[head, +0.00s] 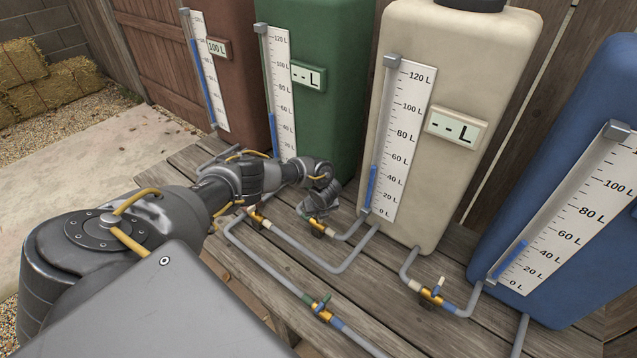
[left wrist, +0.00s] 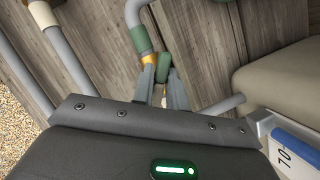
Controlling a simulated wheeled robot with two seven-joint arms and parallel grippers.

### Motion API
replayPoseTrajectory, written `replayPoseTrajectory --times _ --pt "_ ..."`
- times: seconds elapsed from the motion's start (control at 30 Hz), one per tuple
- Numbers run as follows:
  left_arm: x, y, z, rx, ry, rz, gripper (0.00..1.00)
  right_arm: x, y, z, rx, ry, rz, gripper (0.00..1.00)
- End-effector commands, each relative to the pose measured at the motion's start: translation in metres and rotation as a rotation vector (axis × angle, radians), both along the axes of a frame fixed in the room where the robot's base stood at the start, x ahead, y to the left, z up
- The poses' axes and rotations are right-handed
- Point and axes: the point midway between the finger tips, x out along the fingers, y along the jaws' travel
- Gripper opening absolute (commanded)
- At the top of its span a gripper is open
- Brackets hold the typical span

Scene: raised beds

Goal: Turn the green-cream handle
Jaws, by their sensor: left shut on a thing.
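The green-cream handle shows in the left wrist view as a green lever (left wrist: 164,78) with a small cream patch below it. It sits by a brass valve body (left wrist: 148,60) and a green pipe sleeve (left wrist: 139,38). My left gripper (left wrist: 161,92) has its fingers on both sides of the lever and is shut on it. In the head view my left gripper (head: 318,204) is low in front of the green tank (head: 345,120) and cream tank (head: 455,60), over that brass valve (head: 318,225); it hides most of the handle. My right gripper is not in view.
Other valves sit close by: a cream-handled one (head: 257,216) left, a green-blue one (head: 321,308) in front, a cream-blue one (head: 431,291) right. Grey pipes (head: 300,246) run over the wooden deck (head: 390,285). A brown tank (head: 235,50) and a blue tank (head: 570,260) flank the row.

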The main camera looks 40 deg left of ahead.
Motion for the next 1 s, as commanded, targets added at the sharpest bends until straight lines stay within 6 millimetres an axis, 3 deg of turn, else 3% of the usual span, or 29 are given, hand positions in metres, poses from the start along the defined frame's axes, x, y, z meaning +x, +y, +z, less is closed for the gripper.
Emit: replayPoseTrajectory --times 0.5,1.0 --pt "0.0005 -0.0001 -0.0005 0.000 0.000 0.413 0.00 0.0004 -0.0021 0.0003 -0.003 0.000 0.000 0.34" --pt "0.0007 0.0008 0.0006 0.002 -0.001 0.547 0.00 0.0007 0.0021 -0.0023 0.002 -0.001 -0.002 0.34"
